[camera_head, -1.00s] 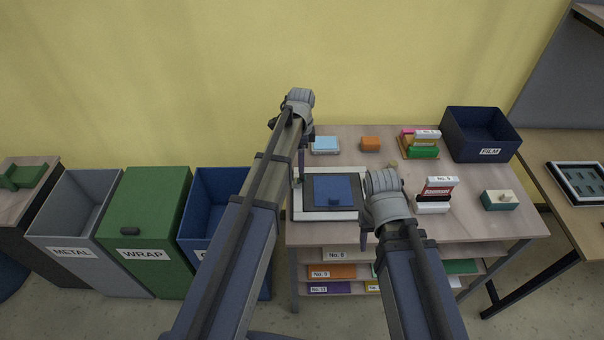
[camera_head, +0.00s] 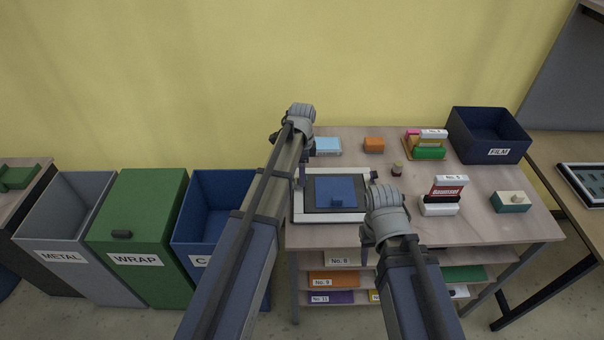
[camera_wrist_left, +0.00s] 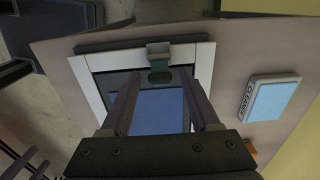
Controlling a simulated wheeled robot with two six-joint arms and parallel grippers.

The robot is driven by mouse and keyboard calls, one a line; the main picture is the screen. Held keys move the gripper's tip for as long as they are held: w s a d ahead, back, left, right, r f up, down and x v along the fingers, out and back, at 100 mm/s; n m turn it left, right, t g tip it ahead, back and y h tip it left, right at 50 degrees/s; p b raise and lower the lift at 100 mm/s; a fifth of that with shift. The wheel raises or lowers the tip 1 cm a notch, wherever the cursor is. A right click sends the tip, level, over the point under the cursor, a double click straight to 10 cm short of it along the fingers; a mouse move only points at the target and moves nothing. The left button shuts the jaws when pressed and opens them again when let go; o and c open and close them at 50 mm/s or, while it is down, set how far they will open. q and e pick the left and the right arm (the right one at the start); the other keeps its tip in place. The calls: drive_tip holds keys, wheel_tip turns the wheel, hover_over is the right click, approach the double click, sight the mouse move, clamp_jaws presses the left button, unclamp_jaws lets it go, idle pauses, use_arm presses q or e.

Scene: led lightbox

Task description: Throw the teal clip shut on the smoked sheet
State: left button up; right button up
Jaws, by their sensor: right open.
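The lightbox (camera_head: 330,217) has a white frame and lies on the table's left part. A dark smoked sheet (camera_head: 362,183) lies on it, with a blue square (camera_head: 335,190) over its middle. In the left wrist view a grey-teal clip (camera_wrist_left: 158,49) sits on the frame's edge, with a dark part (camera_wrist_left: 160,76) reaching over the sheet. My left gripper (camera_head: 300,186) is at the box's left edge; in its wrist view the fingers (camera_wrist_left: 163,92) are apart, nothing between them. The clip is hidden in the head view. My right gripper (camera_head: 368,240) is open and empty near the box's front right corner.
Behind the box are a light-blue cleaner box (camera_head: 327,145) and an orange block (camera_head: 374,144). Bins, including a green WRAP bin (camera_head: 140,215), stand left of the table.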

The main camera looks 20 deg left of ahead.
use_arm(q)
clamp_jaws()
drive_tip(key=shift+d, duration=0.1)
idle(0.4)
drive_tip(key=shift+w+d+f+y+b, duration=0.15)
drive_tip(key=shift+d+f+y+b, duration=0.15)
drive_tip(key=shift+y, duration=0.3)
drive_tip(key=shift+w+d+f+g+y+b, duration=0.1)
drive_tip(key=shift+d+f+g+y+b, duration=0.35)
drive_tip(key=shift+y+b, duration=0.5)
drive_tip(key=shift+w+d+f+g+y+b, duration=0.1)
drive_tip(key=shift+d+f+g+y+b, duration=0.15)
drive_tip(key=shift+y+b, duration=0.75)
drive_tip(key=shift+d+f+y+b, duration=0.1)
drive_tip(key=shift+d+y+b, duration=0.05)
drive_tip(key=shift+y+b, duration=0.6)
drive_tip(key=shift+g, duration=0.3)
